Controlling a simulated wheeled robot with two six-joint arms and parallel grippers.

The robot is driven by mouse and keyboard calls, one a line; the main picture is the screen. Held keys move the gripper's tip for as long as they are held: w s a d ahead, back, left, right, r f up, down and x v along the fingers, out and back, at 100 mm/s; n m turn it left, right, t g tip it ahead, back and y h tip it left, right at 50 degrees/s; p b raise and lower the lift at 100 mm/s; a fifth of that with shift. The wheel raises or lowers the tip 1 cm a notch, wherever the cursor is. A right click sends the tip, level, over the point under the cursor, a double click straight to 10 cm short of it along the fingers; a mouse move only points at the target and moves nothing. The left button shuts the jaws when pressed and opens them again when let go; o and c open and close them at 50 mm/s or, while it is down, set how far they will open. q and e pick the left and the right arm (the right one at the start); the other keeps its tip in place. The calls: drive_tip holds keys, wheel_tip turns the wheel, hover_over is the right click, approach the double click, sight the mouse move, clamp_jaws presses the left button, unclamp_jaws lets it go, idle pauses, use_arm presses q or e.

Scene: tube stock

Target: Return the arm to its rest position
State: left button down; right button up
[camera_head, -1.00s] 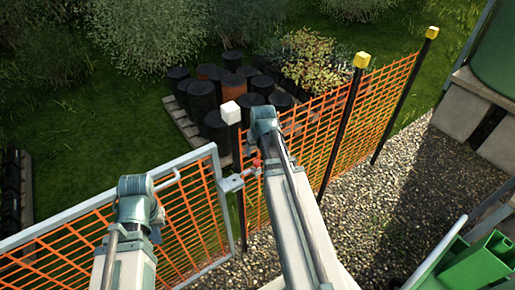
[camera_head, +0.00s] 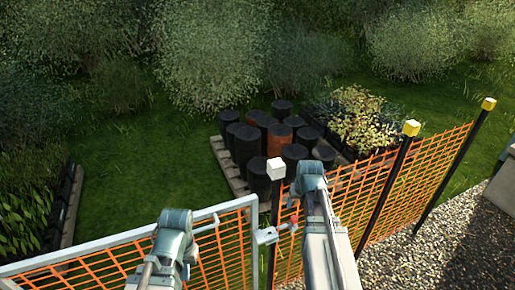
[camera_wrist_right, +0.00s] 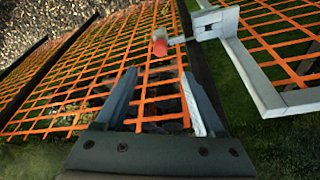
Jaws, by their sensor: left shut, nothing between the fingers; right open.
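My right arm (camera_head: 312,200) reaches forward from the bottom of the head view, its far joint just right of the white-capped post. My right gripper (camera_wrist_right: 159,76) shows in the right wrist view, open and empty, with orange mesh behind its fingers. My left arm (camera_head: 172,238) reaches up at the lower left, over the gate (camera_head: 120,238). Its gripper is hidden. The gate latch (camera_head: 265,236) and a red part (camera_head: 293,224) sit by the post. In the wrist view the latch (camera_wrist_right: 216,22) and red part (camera_wrist_right: 159,45) are apart from the fingers.
Orange mesh fence (camera_head: 440,172) with yellow-capped posts runs right from the gate.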

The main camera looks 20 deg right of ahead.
drive_tip(key=s+a+f+n+g+b, duration=0.1)
drive_tip(key=s+a, duration=0.3)
drive_tip(key=a, duration=0.5)
drive_tip(key=s+a+f+n+g+b, duration=0.1)
drive_tip(key=s+a+f+n+b, duration=0.2)
drive_tip(key=a, duration=0.7)
drive_tip(key=s+a+f+n+g+b, duration=0.1)
drive_tip(key=s+a, duration=0.4)
drive_tip(key=a, duration=0.5)
drive_tip(key=shift+s+f+n+g+b, duration=0.35)
drive_tip(key=shift+f+n, duration=0.45)
drive_tip(key=shift+n, duration=0.4)
drive_tip(key=shift+a, duration=0.1)
